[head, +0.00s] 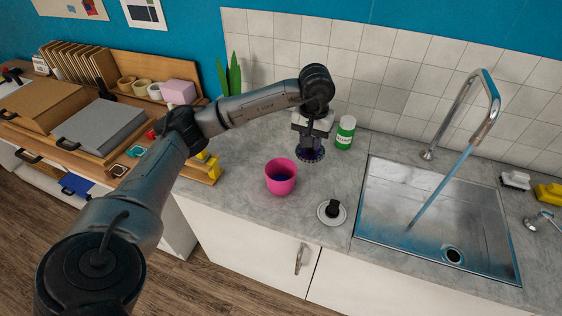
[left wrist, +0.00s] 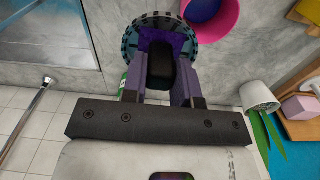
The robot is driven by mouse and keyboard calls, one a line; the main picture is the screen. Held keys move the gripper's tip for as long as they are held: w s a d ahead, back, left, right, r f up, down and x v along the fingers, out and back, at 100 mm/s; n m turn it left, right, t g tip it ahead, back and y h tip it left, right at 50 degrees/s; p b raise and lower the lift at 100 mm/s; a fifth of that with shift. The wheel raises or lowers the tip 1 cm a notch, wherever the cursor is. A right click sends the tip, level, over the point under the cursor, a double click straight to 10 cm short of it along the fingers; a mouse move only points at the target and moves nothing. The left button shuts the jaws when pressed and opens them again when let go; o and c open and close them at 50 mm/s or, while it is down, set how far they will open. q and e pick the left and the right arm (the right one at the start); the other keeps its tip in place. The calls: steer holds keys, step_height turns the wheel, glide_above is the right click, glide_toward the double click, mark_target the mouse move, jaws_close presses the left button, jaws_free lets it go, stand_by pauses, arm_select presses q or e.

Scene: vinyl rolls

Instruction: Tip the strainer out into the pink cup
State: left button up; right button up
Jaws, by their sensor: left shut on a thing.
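My left gripper (head: 311,133) is shut on the black knob of the round, dark-rimmed strainer (head: 311,156) and holds it behind and to the right of the pink cup. The left wrist view shows the gripper (left wrist: 165,75) around the black knob and the strainer's slotted rim (left wrist: 131,47), with purple material inside. The pink cup (head: 281,183) stands upright on the counter with something dark blue inside. It also shows at the top of the left wrist view (left wrist: 229,24), beside the strainer. My right gripper is out of view.
The grey counter (head: 240,150) is clear left of the cup. A green-and-white bottle (head: 345,132) stands behind the strainer. A white disc with a black knob (head: 332,209) lies in front right. Water runs from the tap (head: 488,110) into the sink (head: 395,185).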

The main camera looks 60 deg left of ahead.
mark_target(323, 154)
arm_select(q)
steer(key=shift+f, duration=0.1)
steer(key=w+d+r+p, duration=0.2)
steer(key=d+r+p, duration=0.1)
steer(key=shift+w+r, duration=0.15)
steer(key=shift+r, duration=0.1)
steer(key=shift+w+d+r+p, duration=0.35)
steer(key=shift+w+d+r, duration=0.3)
steer(key=shift+d+r, duration=0.15)
